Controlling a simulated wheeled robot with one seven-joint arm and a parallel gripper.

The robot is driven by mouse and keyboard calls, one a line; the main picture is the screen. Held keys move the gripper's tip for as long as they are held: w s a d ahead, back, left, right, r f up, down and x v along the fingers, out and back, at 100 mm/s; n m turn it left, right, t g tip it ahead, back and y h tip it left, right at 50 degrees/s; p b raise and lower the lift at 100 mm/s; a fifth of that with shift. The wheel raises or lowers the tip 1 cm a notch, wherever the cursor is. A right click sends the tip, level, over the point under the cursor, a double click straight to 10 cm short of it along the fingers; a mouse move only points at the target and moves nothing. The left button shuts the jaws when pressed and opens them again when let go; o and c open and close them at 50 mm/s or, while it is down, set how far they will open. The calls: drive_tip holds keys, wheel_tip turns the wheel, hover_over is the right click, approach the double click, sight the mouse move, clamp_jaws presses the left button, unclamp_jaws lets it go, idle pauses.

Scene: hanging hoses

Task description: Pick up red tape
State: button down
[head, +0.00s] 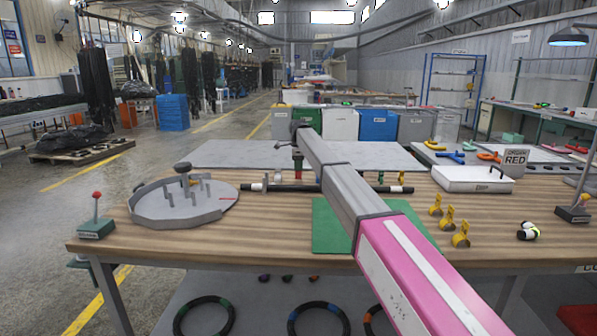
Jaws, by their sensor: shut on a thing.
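My arm reaches from the lower right to the far side of the wooden table (150,215). My gripper (297,157) is small, points down and is shut near the back edge of the tabletop. A small red piece, which looks like the red tape (298,174), shows right below its fingertips. The contact is too small to see clearly. A dark hose (293,188) with a pale end lies across the table just in front of it, partly hidden by my arm.
A grey round tray (180,222) with upright pegs stands at left. A green mat (330,228) lies under my arm.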

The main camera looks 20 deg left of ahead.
wheel_tip(320, 180, up, 2)
drive_tip(key=s+a+r, duration=0.6)
drive_tip(key=s+r, duration=0.1)
drive_tip(key=s, duration=0.2)
drive_tip(key=shift+s+a, duration=0.2)
drive_tip(key=shift+s, duration=0.15)
idle(1.2)
